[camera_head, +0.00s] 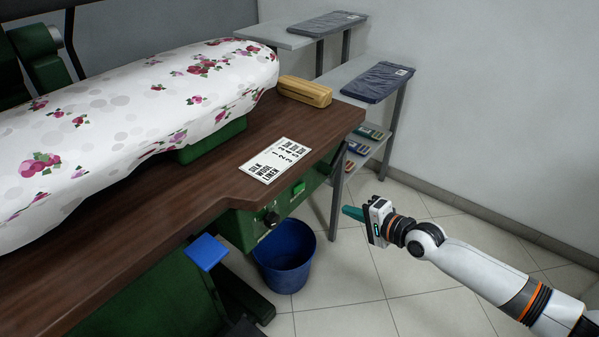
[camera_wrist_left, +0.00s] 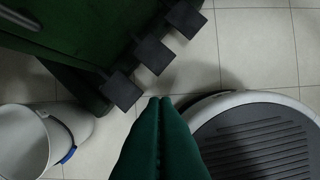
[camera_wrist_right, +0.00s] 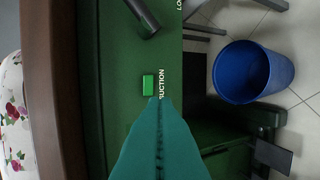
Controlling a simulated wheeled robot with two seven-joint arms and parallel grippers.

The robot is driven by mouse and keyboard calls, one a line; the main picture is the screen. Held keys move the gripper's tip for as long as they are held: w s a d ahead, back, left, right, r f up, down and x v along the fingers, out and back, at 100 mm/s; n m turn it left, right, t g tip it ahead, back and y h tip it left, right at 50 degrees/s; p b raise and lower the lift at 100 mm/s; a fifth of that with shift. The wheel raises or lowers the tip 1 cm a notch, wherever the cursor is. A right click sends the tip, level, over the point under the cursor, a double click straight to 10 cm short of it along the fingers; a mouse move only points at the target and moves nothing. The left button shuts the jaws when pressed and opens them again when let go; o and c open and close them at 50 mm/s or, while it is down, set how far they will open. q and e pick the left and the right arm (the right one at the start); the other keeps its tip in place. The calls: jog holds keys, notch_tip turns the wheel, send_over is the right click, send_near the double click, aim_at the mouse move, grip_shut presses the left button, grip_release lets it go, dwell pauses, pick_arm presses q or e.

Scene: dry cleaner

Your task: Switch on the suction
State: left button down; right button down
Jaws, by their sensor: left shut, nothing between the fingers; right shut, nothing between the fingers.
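The suction switch is a small bright green rocker (camera_wrist_right: 149,84) on the green front panel, beside the white label "SUCTION" (camera_wrist_right: 161,84). It also shows in the head view (camera_head: 298,188) under the table edge. I cannot tell which way it is tipped. My right gripper (camera_head: 347,212) has teal fingers, shut and empty. In the head view they are apart from the panel, to the right of the switch and pointing left toward the panel. In the right wrist view the fingertips (camera_wrist_right: 160,101) line up just beside the switch. My left gripper (camera_wrist_left: 160,101) is shut and empty near the floor.
A black knob (camera_head: 271,219) sits left of the switch. A blue bucket (camera_head: 285,262) stands below the panel. Black pedals (camera_wrist_left: 152,54) and a white bucket (camera_wrist_left: 22,140) are near my left gripper. A grey shelf (camera_head: 357,69) stands behind.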

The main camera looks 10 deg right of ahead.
aim_at(299, 188)
pick_arm(q)
jog(key=shift+a+r, duration=0.1)
pick_arm(e)
jog(key=shift+w+d+r+m, duration=0.2)
jog(key=shift+w+r+m, duration=0.15)
jog(key=shift+r, duration=0.25)
